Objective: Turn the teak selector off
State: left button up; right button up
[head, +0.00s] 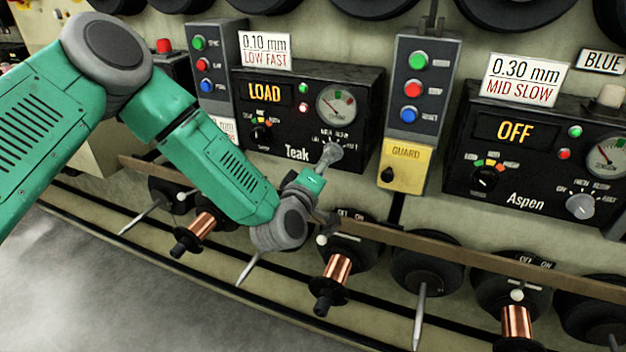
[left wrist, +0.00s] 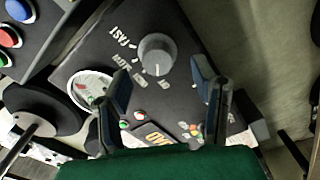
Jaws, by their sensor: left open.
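The Teak unit (head: 295,154) is a black box whose yellow display (head: 264,92) reads LOAD. It has a small black knob (head: 260,134) below coloured marks and a grey round knob (head: 331,153) at its lower right. In the left wrist view the grey knob (left wrist: 157,55) has white lettering around it, including FAST; its exact setting is hard to read. My left gripper (left wrist: 162,82) is open, its dark fingers apart on either side of the line to the grey knob. I cannot tell whether they touch it. In the head view the fingers are mostly indistinct. My right gripper is out of view.
To the right of Teak is a button box (head: 413,85) with a yellow guard (head: 405,167). Further right is the Aspen unit (head: 525,201), reading OFF. A rail (head: 430,247) and copper spools (head: 337,270) run below. A round gauge (left wrist: 92,88) sits beside the fingers.

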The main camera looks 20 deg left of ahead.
pick_arm(q)
jog(key=s, duration=0.8)
jog(key=shift+a, duration=0.25)
jog(key=shift+f, duration=0.1)
jog(key=s+d+f+m+g+h+p, duration=0.1)
jog(key=s+d+f+m+g+h, duration=0.1)
jog(key=s+f+m+g, duration=1.05)
jog(key=s+a+f+g+y, duration=0.1)
jog(key=s+a+f, duration=0.2)
jog(key=s, duration=0.4)
jog(key=s+a+f+g, duration=0.2)
jog(key=s+a+f, duration=0.1)
jog(key=s, duration=0.5)
jog(key=s+a+f+g+y+p, duration=0.1)
jog(key=s+a+f+g, duration=0.1)
jog(key=s+f, duration=0.3)
jog(key=s+a, duration=0.1)
jog(key=s, duration=0.1)
jog(key=shift+s+a+m+y, duration=0.3)
jog(key=shift+s+a+m, duration=0.05)
jog(key=shift+w+f, duration=0.15)
